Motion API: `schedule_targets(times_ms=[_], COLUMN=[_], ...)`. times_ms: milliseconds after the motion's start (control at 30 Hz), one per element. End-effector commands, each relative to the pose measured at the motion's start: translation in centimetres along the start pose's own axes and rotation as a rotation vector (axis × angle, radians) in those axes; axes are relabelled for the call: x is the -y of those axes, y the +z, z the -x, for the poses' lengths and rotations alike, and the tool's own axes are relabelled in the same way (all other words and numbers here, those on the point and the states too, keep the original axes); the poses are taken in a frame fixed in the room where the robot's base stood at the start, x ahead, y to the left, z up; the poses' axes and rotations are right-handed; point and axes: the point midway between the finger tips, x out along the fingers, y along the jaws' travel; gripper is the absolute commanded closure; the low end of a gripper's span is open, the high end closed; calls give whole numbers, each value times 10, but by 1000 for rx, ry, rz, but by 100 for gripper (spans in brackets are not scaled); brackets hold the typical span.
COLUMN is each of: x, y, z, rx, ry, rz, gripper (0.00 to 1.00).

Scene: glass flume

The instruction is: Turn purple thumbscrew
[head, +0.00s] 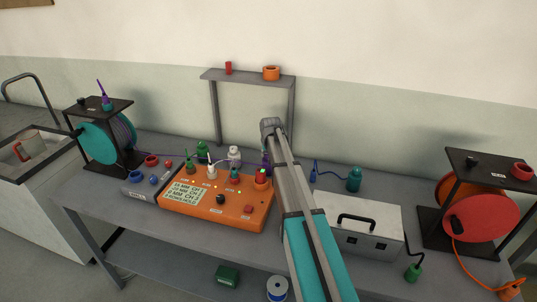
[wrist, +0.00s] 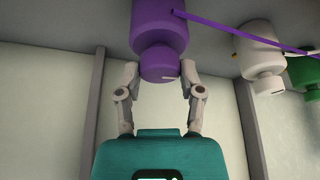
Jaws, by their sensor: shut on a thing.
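The purple thumbscrew (wrist: 160,62) is a short round knob with a pale mark on its face, in the wrist view. It sits on the end of a larger purple cylinder (wrist: 160,25) with a purple cable leading off right. My gripper (wrist: 160,72) has one finger on each side of the thumbscrew and is shut on it. In the head view my arm reaches over the bench, and its end hides most of the purple piece (head: 266,160).
A white piece (wrist: 258,50) and a green piece (wrist: 303,72) stand right of the purple one in the wrist view. An orange control box (head: 190,212) lies left of my arm, a white case (head: 362,228) right. A grey shelf frame (head: 213,110) stands behind.

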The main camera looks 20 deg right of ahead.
Motion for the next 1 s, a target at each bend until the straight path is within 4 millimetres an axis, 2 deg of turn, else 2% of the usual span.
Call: schedule_targets(times_ms=[200,667,700,833,867,1000], x=[1,1,1,1,0,0], y=[0,0,0,0,0,0], z=[0,0,0,0,0,0], rx=[1,2,2,1,1,1], ry=[28,33,33,33,33,34], rz=[-67,-83,-83,-82,-82,-82], gripper=[98,98,43,19,16,16])
